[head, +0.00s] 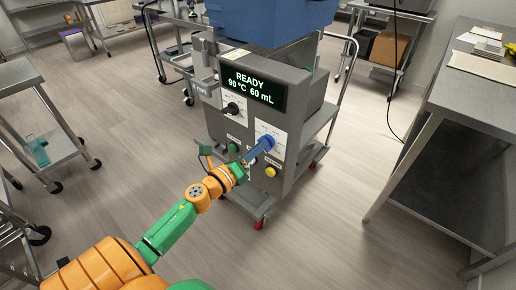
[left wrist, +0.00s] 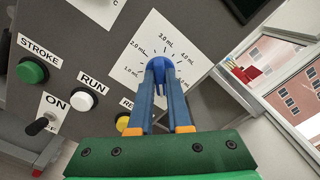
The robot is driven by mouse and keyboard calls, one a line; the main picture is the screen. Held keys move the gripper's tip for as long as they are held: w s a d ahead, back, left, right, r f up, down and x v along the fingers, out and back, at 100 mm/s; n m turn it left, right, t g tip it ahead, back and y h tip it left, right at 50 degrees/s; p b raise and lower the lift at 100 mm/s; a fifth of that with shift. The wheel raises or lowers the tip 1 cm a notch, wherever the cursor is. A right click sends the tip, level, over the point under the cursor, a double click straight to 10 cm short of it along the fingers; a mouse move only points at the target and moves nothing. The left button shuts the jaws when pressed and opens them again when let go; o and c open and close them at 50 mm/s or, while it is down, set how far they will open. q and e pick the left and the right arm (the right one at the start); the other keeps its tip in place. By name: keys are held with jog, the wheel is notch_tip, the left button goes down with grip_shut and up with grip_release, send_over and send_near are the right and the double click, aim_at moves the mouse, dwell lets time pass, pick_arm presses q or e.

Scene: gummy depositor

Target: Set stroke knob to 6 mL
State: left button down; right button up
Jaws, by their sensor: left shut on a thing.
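The depositor (head: 220,125) stands ahead with a lit display (head: 254,88) that reads READY, 90 °C and what looks like 60 or 6.0 mL. The blue stroke knob (left wrist: 158,66) sits on a white dial plate (left wrist: 175,45) marked in mL. My left gripper (left wrist: 160,78) is shut on this knob, with its blue fingers on either side. In the head view my left gripper (head: 263,146) reaches the lower right dial and hides much of it. The knob's pointer cannot be made out. My right gripper is not in view.
A black knob (head: 232,109) sits on the upper left dial. A green button (left wrist: 31,71), a white RUN button (left wrist: 81,101), an ON switch (left wrist: 40,124) and a yellow button (left wrist: 122,122) are near the gripper. A steel table (head: 470,100) stands at right; open floor lies between.

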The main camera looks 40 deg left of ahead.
pick_arm(q)
jog(key=shift+f, duration=0.15)
jog(key=c, duration=0.9)
grip_release()
jog(key=shift+o, duration=0.2)
jog(key=s+b, duration=0.1)
jog(key=s, duration=0.6)
jog(key=shift+a, duration=0.25)
